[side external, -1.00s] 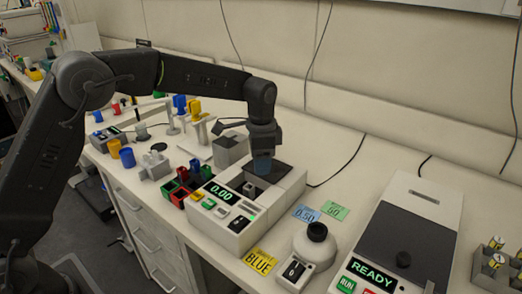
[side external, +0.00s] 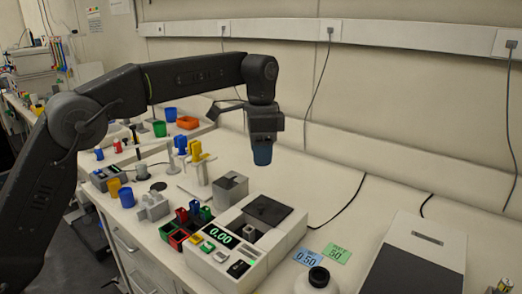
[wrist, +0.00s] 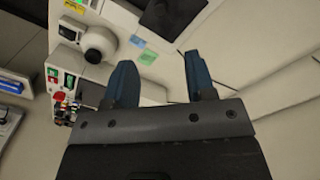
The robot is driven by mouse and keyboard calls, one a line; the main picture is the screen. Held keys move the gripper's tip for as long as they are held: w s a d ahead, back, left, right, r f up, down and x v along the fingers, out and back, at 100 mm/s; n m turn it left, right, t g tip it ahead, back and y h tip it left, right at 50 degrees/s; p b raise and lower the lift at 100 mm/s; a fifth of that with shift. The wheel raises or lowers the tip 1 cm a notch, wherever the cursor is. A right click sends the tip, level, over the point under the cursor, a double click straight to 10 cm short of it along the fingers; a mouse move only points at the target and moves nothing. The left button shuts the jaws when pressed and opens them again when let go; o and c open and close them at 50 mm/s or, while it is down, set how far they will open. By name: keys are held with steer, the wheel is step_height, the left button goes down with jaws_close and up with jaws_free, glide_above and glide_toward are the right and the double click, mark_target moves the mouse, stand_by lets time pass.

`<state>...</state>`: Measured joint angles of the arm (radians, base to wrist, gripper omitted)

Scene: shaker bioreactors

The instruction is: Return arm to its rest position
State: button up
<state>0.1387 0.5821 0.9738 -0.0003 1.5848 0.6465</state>
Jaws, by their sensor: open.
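My gripper (side external: 262,153) hangs pointing down in the side external view, in the air above and behind the white device with the green 0.00 display (side external: 220,237). In the wrist view its two blue fingers (wrist: 160,82) stand apart with nothing between them. My gripper touches nothing on the bench.
A grey block (side external: 230,190) and red, green and black bins (side external: 186,228) stand left of the display device. Blue and green cards (side external: 308,255) lie to its right, near a round-topped device (side external: 318,279) and a large dark-lidded machine (side external: 405,270). The bench behind is mostly clear.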

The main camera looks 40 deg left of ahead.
steer(key=s+a+r+n+t, duration=0.1)
steer(key=s+a+r+n, duration=0.1)
steer(key=s, duration=0.5)
steer(key=s+a+r+n+t, duration=0.2)
steer(key=s+a+r, duration=0.1)
steer(key=s, duration=0.4)
steer(key=s+a+f+n+t, duration=0.1)
steer(key=s+f, duration=0.3)
steer(key=s, duration=0.4)
steer(key=s+a+f+n+t, duration=0.1)
steer(key=s+f+n, duration=0.3)
steer(key=s, duration=0.4)
steer(key=shift+s+f+t, duration=0.2)
steer(key=shift+f+t, duration=0.1)
steer(key=shift+f, duration=0.25)
